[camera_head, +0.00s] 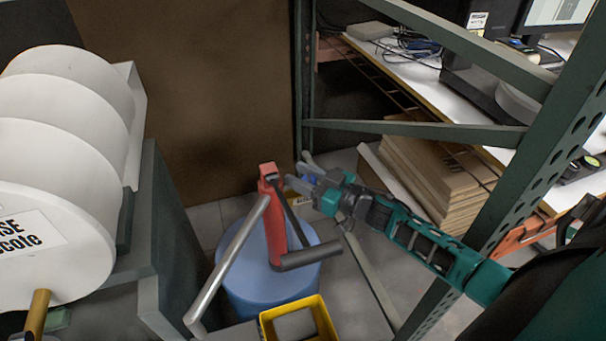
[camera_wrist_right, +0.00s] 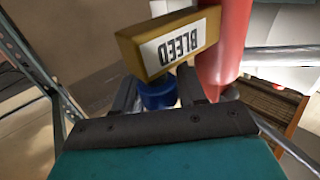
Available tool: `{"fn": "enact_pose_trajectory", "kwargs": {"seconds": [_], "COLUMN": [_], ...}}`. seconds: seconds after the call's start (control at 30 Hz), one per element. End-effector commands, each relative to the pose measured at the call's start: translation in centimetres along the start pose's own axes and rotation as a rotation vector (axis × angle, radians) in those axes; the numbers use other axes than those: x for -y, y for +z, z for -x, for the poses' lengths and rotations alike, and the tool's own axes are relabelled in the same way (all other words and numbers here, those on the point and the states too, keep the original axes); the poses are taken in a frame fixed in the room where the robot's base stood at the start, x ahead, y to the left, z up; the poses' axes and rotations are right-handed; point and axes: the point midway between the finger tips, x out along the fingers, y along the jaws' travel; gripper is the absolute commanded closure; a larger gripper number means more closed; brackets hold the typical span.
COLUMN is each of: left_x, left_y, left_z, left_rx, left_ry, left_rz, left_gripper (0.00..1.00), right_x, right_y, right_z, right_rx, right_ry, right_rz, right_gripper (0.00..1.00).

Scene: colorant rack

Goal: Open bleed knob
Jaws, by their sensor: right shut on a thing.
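A blue bleed knob (camera_wrist_right: 158,93) sits under a yellow block (camera_wrist_right: 155,48) labelled BLEED in the right wrist view. The block is at the side of a red pump cylinder (camera_wrist_right: 222,45), which stands upright on a blue drum in the head view (camera_head: 274,215). My right gripper (camera_head: 305,182) reaches in from the right to the upper part of the pump. Its two dark fingers are shut on the blue knob, one on each side. In the head view the knob is hard to make out behind the fingers. My left gripper is not in view.
The blue drum (camera_head: 245,285) carries the pump and its grey handle (camera_head: 230,262). A yellow open bin (camera_head: 270,328) is in front. White colorant canisters (camera_head: 60,150) stand at the left. Green rack posts (camera_head: 545,150) and stacked boards (camera_head: 440,180) are at the right.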

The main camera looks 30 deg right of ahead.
Motion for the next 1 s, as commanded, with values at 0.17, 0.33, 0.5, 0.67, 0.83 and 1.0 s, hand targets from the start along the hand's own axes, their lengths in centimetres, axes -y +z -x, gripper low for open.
{"fn": "enact_pose_trajectory", "kwargs": {"seconds": [0.17,0.33,0.5,0.67,0.83,1.0], "left_x": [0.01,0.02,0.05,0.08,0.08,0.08], "left_y": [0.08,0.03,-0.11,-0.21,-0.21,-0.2], "left_z": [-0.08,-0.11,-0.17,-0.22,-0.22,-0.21], "left_rx": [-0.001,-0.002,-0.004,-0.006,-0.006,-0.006], "left_ry": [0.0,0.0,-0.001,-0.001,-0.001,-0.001], "left_rz": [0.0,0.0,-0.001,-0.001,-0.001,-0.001], "left_gripper": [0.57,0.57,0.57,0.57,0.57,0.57], "right_x": [0.18,0.27,0.28,0.27,0.28,0.33], "right_y": [0.03,0.05,0.04,0.03,0.02,0.02], "right_z": [-0.01,0.08,0.08,0.08,0.07,0.06], "right_rx": [0.001,0.001,0.001,0.001,0.0,0.0], "right_ry": [-0.112,-0.14,-0.139,-0.138,-0.138,-0.137], "right_rz": [0.003,0.0,-0.001,-0.001,-0.001,-0.001], "right_gripper": [0.9,0.9,0.9,0.48,0.39,0.39]}}
